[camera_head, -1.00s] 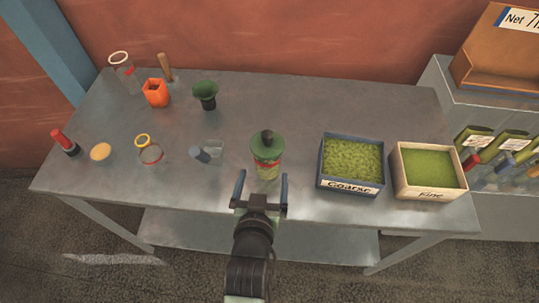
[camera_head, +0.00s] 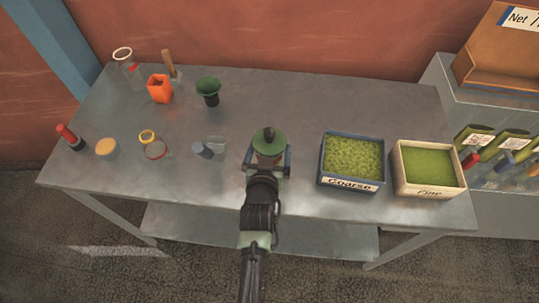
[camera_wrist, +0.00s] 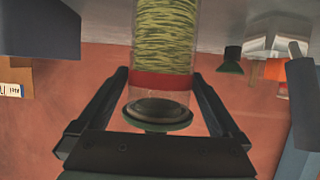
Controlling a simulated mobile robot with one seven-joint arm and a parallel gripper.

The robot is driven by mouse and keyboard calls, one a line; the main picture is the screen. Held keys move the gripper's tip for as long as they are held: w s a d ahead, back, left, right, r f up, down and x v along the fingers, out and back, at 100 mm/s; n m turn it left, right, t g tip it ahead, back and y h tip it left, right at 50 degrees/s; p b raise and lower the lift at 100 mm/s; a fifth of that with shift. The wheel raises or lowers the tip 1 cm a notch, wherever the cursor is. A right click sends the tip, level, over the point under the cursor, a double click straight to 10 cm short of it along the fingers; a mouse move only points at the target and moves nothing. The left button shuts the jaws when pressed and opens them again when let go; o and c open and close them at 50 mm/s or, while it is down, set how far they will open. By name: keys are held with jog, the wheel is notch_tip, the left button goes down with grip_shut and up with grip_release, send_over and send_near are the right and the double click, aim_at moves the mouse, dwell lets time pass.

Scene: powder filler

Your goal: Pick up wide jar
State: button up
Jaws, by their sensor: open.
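A clear jar with a dark green lid (camera_head: 268,139), a red band and green contents stands upright near the front middle of the table; I take it for the wide jar. In the wrist view, which is upside down, the jar (camera_wrist: 165,40) stands between the two fingers, its lid (camera_wrist: 158,112) towards me. My gripper (camera_head: 268,160) is open around the jar, one finger on each side. In the wrist view my gripper (camera_wrist: 160,76) shows gaps between the fingers and the jar. The jar's lower body is hidden behind the gripper in the head view.
The Coarse bin (camera_head: 351,184) and the Fine bin (camera_head: 428,192) stand to the right. A small clear container (camera_head: 214,146) with a grey cap lies left of the jar. A green funnel (camera_head: 208,87), an orange cup (camera_head: 160,88) and a clear jar (camera_head: 128,66) stand further back.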

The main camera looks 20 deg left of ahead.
aim_at(269, 131)
jog(key=shift+w+a+f, duration=0.15)
jog(key=shift+w, duration=0.15)
jog(key=c, duration=1.2)
jog(key=shift+r, duration=0.2)
notch_tip(269, 131, up, 9)
jog(key=shift+r, duration=0.2)
notch_tip(269, 131, up, 10)
jog(key=p, duration=0.8)
jog(key=shift+r, duration=0.25)
